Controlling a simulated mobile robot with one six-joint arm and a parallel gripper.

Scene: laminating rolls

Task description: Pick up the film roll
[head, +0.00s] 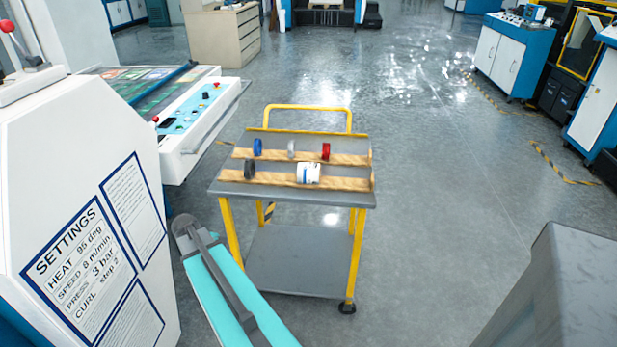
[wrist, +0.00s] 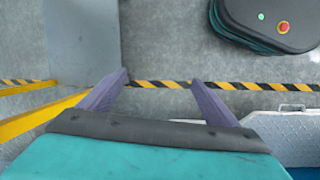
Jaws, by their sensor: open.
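The film roll (head: 309,173) appears to be the wide white roll with a printed label. It lies on the front wooden rack of a grey-topped cart (head: 220,188), in the middle of the head view. It does not show in the wrist view. My gripper (wrist: 159,78) is open and empty in the wrist view, its two purple fingers spread apart over the floor. I cannot make out the fingers in the head view, where my teal arm reaches up to the left of the cart. My gripper is apart from the roll.
Narrow rolls share the racks: dark grey (head: 250,168), blue (head: 257,147), pale (head: 291,149) and red (head: 326,151). A white machine with a settings panel (head: 95,265) stands close at left. Yellow cart legs (wrist: 45,115) show in the wrist view. Floor right of the cart is clear.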

